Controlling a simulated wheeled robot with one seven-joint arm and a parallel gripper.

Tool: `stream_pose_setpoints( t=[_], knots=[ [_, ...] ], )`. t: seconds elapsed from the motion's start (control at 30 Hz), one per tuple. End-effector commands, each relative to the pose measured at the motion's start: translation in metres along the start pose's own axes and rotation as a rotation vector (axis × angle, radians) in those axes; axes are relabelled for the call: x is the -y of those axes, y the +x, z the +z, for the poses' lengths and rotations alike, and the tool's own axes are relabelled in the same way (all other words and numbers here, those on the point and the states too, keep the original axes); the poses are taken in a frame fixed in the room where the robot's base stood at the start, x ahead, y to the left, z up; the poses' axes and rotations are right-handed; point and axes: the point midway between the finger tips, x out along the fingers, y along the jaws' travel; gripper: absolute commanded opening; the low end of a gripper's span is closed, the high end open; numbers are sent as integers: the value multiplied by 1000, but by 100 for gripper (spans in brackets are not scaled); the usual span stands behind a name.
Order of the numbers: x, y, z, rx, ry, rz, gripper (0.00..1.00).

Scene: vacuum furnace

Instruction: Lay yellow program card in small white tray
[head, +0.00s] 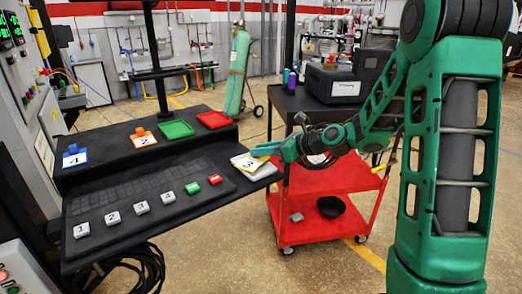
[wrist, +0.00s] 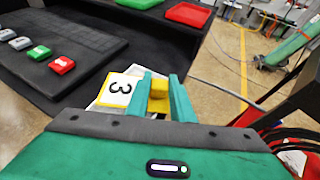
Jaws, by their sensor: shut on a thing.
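The yellow program card (head: 246,162), a flat plate with a white panel marked 3, is at the right end of the black console. It also shows in the wrist view (wrist: 119,89), where its yellow grip block (wrist: 158,96) sits between my fingers. My gripper (head: 268,150) is shut on that block, and its teal fingers also show in the wrist view (wrist: 159,92). The small white tray (head: 264,173) is under the card and mostly hidden by it. I cannot tell whether the card touches the tray.
A blue card (head: 74,157) and an orange card (head: 143,138) stand on the console's upper shelf, beside a green tray (head: 177,129) and a red tray (head: 214,119). Several numbered and coloured buttons (head: 142,207) line the front. A red cart (head: 322,190) stands on the right.

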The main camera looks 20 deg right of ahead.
Motion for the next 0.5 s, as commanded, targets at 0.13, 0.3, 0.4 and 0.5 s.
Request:
stream_pose_setpoints(
  t=[0.13, 0.3, 0.4, 0.5],
  knots=[
    [0, 1, -4, 0, 1, 0, 0],
    [0, 1, -3, 0, 0, 0, 40],
    [0, 1, -3, 0, 0, 0, 40],
    [0, 1, -3, 0, 0, 0, 40]
  ],
)
